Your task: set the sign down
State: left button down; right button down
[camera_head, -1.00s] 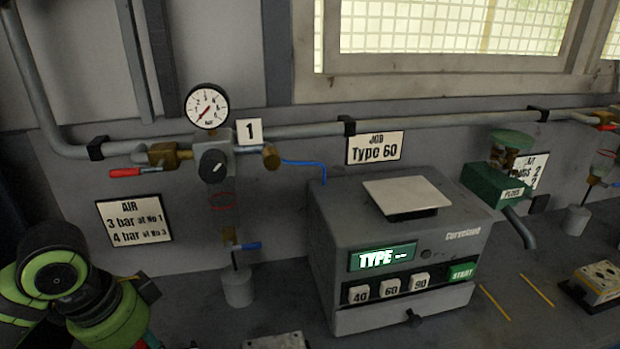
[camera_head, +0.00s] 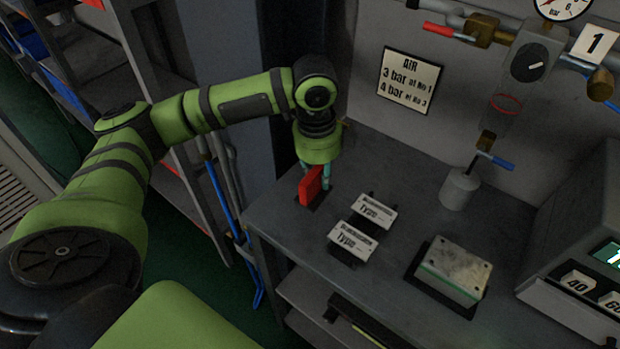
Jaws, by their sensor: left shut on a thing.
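The red sign (camera_head: 311,187) is upright at the left end of the grey bench, over a dark patch on the bench top. My left gripper (camera_head: 315,178) points down from above, with its fingers shut on the sign. The gripper partly hides the sign's top and far side. I cannot tell whether the sign's lower edge touches the bench. My right gripper is not in view.
Two white "Type" plates (camera_head: 374,212) (camera_head: 352,241) stand right of the sign. A metal block (camera_head: 455,268) lies further right, before a grey cylinder (camera_head: 460,188). An AIR notice (camera_head: 408,82) hangs on the wall. The bench (camera_head: 285,222) ends just left of the sign.

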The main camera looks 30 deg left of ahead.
pick_arm(q)
jog(key=a, duration=0.1)
jog(key=a+f, duration=0.2)
jog(key=shift+w, duration=0.25)
notch_tip(320, 180, down, 4)
jog(key=shift+p, duration=0.65)
jog(key=c, duration=1.1)
grip_release()
jog(key=shift+r, duration=0.15)
notch_tip(320, 180, up, 12)
jog(key=s+b, duration=0.1)
jog(key=shift+a+b, duration=0.2)
jog(key=shift+b, duration=0.2)
